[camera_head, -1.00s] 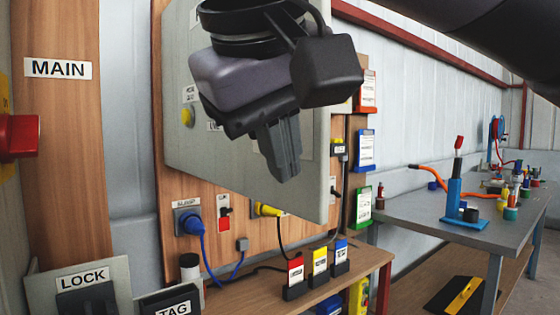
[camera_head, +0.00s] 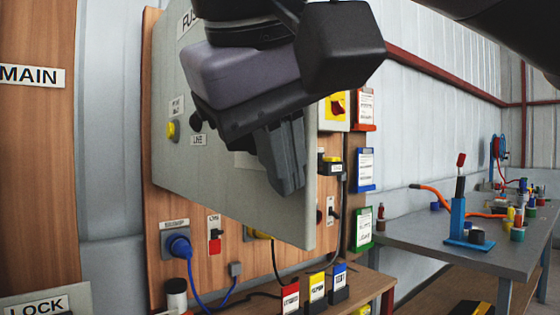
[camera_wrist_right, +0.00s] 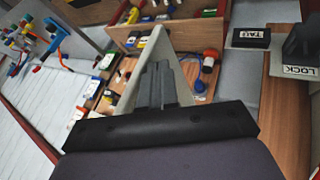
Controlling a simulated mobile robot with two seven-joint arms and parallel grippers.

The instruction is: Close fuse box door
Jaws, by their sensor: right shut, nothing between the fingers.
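The fuse box door (camera_head: 230,180) is a large grey panel, partly cut off at the top of the head view. It stands out from the wooden wall board, with its lower edge slanting down to a near corner at right. My right gripper (camera_head: 290,188) is shut and empty in front of the panel near its right edge. Whether the fingers touch the panel I cannot tell. In the right wrist view the shut fingers (camera_wrist_right: 157,72) lie over the pale wedge of the door (camera_wrist_right: 183,88). The gripper body hides the door's upper middle. My left gripper is not in view.
Below the door are a blue plug (camera_head: 180,246) and a wooden shelf with red, yellow and blue tags (camera_head: 317,288). A yellow-and-red switch (camera_head: 337,106) and document holders (camera_head: 364,170) are at right. A grey workbench (camera_head: 420,226) with tools stands farther right.

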